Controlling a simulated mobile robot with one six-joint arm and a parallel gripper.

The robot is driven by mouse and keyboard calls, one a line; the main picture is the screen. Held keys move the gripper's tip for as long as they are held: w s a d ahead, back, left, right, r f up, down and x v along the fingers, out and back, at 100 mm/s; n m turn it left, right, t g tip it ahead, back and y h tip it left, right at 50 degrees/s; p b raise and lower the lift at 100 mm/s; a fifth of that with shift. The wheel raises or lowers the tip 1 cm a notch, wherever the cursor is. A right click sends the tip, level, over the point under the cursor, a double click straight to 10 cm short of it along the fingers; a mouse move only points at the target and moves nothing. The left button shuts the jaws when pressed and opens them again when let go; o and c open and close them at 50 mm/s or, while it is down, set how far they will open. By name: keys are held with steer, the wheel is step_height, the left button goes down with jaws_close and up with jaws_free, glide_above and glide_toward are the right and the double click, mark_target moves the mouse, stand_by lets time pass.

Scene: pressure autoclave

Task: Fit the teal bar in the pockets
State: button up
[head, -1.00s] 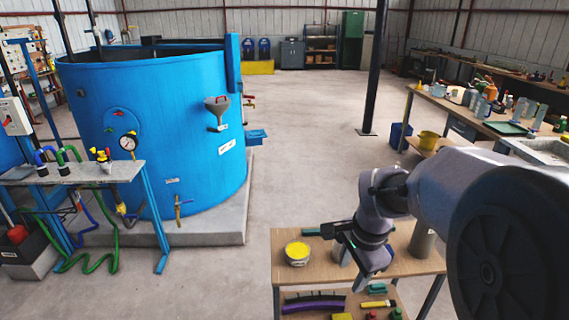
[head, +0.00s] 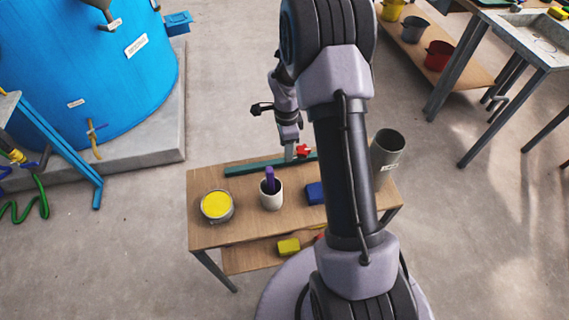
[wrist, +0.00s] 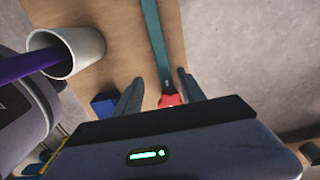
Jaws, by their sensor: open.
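The teal bar (head: 255,166) lies flat along the far edge of the small wooden table, its right part partly hidden by my arm. In the wrist view the bar (wrist: 153,40) runs away from me, lined up with the gap between my fingers. My gripper (head: 292,152) is open and empty, above the table near the bar. The wrist view shows both fingers (wrist: 159,77) apart, one either side of the bar's line, with a red knob-like piece (wrist: 171,99) between them. I cannot make out the pockets.
The blue tank (head: 75,70) stands to the left. Open floor lies behind the table.

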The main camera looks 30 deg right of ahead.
steer(key=f+b, duration=0.1)
steer(key=f, duration=0.1)
steer(key=f+b, duration=0.1)
steer(key=f, duration=0.1)
steer(key=f+b, duration=0.1)
steer(key=f, duration=0.2)
steer(key=shift+w, duration=0.35)
steer(key=shift+r, duration=0.15)
steer(key=shift+c, duration=0.2)
jaws_close()
stand_by(0.5)
